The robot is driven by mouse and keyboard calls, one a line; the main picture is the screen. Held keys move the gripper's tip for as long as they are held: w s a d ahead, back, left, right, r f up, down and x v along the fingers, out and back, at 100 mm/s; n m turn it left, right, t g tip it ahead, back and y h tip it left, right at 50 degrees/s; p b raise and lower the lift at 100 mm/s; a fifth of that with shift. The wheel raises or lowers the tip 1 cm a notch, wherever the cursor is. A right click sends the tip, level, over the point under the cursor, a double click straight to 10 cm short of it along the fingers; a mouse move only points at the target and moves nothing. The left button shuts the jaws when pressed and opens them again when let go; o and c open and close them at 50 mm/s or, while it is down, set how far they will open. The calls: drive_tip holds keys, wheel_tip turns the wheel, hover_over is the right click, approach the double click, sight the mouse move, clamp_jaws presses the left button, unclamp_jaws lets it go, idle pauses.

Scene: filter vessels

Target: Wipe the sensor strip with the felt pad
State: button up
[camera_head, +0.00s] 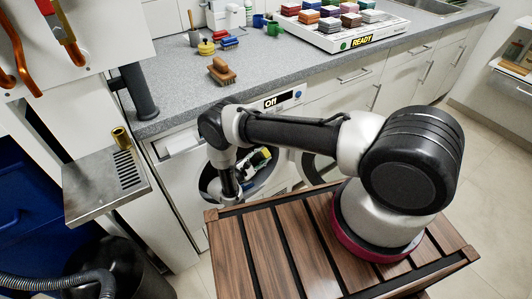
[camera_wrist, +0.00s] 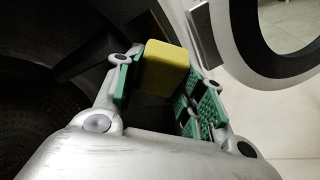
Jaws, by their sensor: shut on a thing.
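My gripper (camera_wrist: 168,80) is shut on a yellow block, which looks like the felt pad (camera_wrist: 166,66). The block sits between the green-faced fingers in the wrist view, its yellow faces showing beyond the fingertips. In the head view, my arm reaches down to the round front opening of the white washing machine (camera_head: 183,165), with the gripper partly visible there. Dark drum walls (camera_wrist: 40,110) lie left of the gripper in the wrist view. I cannot make out the sensor strip for certain; a dark raised bar (camera_wrist: 105,47) shows behind the left finger.
The round door (camera_wrist: 277,70) stands open to the right of the gripper, close by. The machine's display (camera_head: 278,100) reads "Off". A wooden brush (camera_head: 222,72) and a tray of coloured blocks marked "READY" (camera_head: 392,35) are on the grey counter (camera_head: 178,92).

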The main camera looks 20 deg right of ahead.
drive_tip(key=shift+s+a+f, duration=0.2)
drive_tip(key=shift+s+a, duration=0.05)
drive_tip(key=shift+a, duration=0.5)
drive_tip(key=shift+a, duration=0.1)
drive_tip(key=shift+s+a+f, duration=0.2)
drive_tip(key=shift+s+a, duration=0.05)
drive_tip(key=shift+a, duration=0.4)
drive_tip(key=shift+s+a+f, duration=0.2)
drive_tip(key=shift+a, duration=0.4)
